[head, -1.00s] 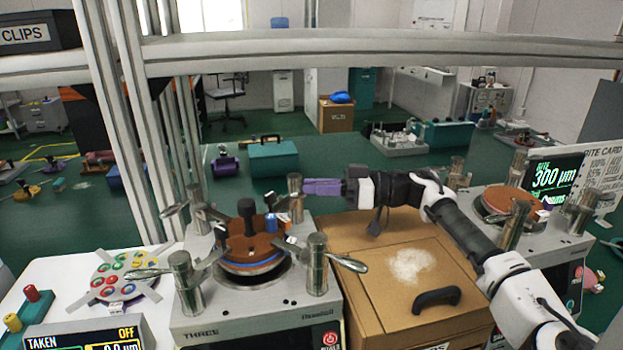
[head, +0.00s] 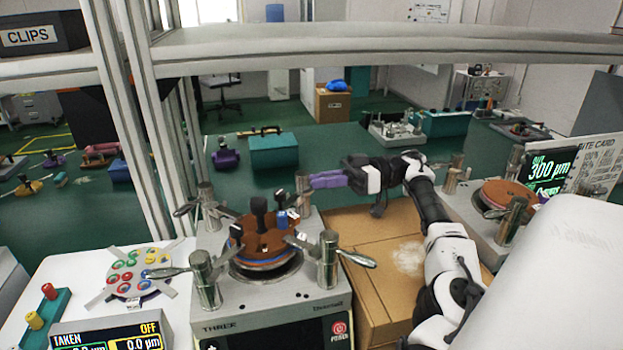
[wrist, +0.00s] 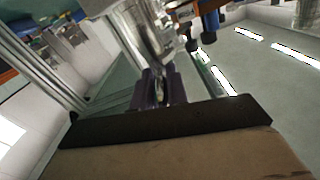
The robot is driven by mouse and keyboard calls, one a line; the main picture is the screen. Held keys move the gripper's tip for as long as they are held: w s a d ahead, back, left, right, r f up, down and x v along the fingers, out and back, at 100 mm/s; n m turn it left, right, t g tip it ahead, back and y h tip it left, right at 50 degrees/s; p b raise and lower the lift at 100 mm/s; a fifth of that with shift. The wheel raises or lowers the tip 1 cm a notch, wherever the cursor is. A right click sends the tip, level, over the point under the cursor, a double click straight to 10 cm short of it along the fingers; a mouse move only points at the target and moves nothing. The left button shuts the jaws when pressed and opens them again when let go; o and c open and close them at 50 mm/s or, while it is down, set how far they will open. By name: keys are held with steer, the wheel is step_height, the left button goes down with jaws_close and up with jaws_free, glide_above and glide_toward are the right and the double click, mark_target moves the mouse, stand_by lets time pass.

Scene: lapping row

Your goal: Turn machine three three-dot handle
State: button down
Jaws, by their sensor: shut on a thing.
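Machine three (head: 225,313) is the grey lapping machine labelled THREE, with a metal post at each corner of its top. Lever handles show at the front left (head: 167,272), front right (head: 356,258) and back left (head: 186,209). My gripper (head: 314,181) is at the back right post (head: 303,190), its purple fingers shut on that post's handle, which the fingers mostly hide. In the wrist view the purple fingers (wrist: 158,88) close around a metal part below the shiny post (wrist: 137,35). Dot marks are too small to make out on any handle.
A brown round plate (head: 262,236) with black knobs sits mid-machine. A cardboard-coloured box (head: 385,320) stands to the right, under my arm. A grey frame rail (head: 390,45) crosses above. Another machine (head: 470,215) stands further right.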

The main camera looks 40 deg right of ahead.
stand_by(0.4)
steer(key=c, duration=1.4)
jaws_free()
step_height(320, 180, up, 20)
steer(key=shift+f, duration=0.1)
